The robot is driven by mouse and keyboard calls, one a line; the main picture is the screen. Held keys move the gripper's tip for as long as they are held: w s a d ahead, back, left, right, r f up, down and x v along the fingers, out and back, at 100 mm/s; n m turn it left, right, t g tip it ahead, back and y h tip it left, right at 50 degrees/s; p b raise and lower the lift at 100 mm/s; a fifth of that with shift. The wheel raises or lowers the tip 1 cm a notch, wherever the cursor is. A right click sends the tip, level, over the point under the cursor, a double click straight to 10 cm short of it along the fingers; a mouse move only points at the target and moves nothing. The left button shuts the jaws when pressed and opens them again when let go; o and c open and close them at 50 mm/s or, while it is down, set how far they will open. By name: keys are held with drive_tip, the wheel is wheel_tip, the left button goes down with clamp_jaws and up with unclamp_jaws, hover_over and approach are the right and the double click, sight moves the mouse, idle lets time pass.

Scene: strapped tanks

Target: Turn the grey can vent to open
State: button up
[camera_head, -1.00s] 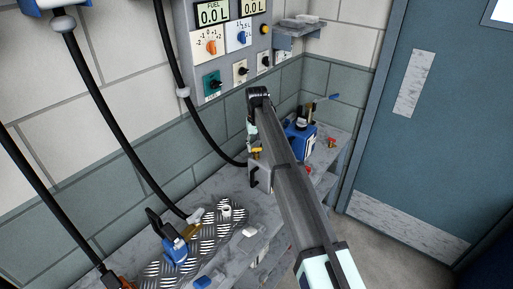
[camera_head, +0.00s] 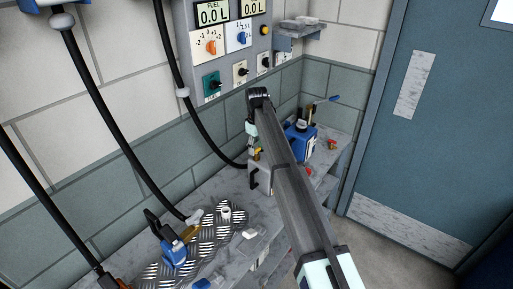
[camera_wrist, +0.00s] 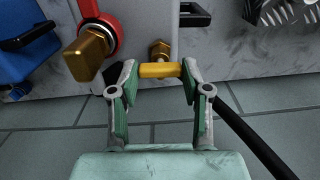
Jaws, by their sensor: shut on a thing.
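The grey can (camera_head: 262,178) stands on the bench, partly hidden behind my arm in the head view. In the wrist view its grey top (camera_wrist: 140,20) carries a red ring (camera_wrist: 102,32) with a brass fitting (camera_wrist: 88,54). The yellow vent handle (camera_wrist: 160,70) lies crosswise beside a brass nut (camera_wrist: 158,50). My gripper (camera_wrist: 160,77) is shut on the vent handle, with a fingertip at each end of it. In the head view the gripper is mostly hidden by my arm.
A blue can (camera_head: 300,142) stands behind, and another blue container (camera_head: 175,252) sits near a diamond-plate mat (camera_head: 208,238). Black hoses (camera_head: 110,130) hang at the left. The control panel (camera_head: 225,65) is on the wall above. A black handle (camera_wrist: 190,14) rises close to the vent.

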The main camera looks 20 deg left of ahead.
sight(257, 149)
drive_tip(key=shift+f, duration=0.1)
idle(0.3)
drive_tip(key=o, duration=1.2)
drive_tip(key=shift+c, duration=0.2)
wheel_tip(257, 149, up, 12)
